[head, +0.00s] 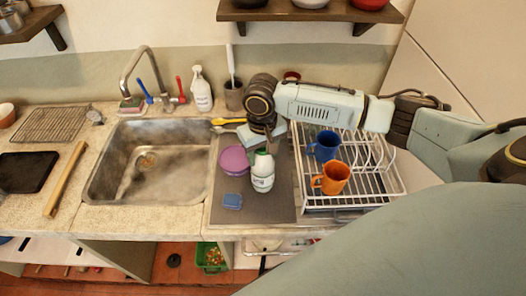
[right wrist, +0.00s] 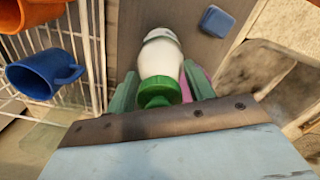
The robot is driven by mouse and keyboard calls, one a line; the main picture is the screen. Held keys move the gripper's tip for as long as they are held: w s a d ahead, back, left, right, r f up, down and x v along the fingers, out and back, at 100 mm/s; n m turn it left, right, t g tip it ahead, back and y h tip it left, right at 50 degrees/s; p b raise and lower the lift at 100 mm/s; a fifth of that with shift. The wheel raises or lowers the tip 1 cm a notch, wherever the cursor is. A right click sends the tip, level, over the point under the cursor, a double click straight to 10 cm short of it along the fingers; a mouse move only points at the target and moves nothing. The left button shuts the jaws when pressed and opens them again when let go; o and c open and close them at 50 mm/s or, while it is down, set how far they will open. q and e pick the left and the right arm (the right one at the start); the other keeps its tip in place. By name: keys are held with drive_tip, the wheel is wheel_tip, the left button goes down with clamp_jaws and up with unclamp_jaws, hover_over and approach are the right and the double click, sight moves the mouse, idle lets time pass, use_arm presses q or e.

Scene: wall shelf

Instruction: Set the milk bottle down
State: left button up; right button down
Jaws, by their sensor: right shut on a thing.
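The milk bottle (head: 262,173) is white with a green cap. It is over the dark grey mat (head: 280,207) on the counter, between the sink and the dish rack, and looks close to upright. My right gripper (head: 262,148) comes from above and is shut on the bottle near its cap. In the right wrist view the bottle (right wrist: 160,62) sits between the two green fingers of the gripper (right wrist: 158,88), cap toward the camera. I cannot tell whether its base touches the mat. My left gripper is not in view.
A purple bowl (head: 233,160) is just left of the bottle, and a blue sponge (head: 232,201) lies in front of it. The white dish rack (head: 378,182) with a blue mug (head: 325,147) and an orange mug (head: 333,179) stands right. The sink (head: 110,185) is left. The mat's front right is clear.

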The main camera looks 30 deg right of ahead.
drive_tip(key=c, duration=0.6)
unclamp_jaws()
drive_tip(key=shift+o, duration=0.2)
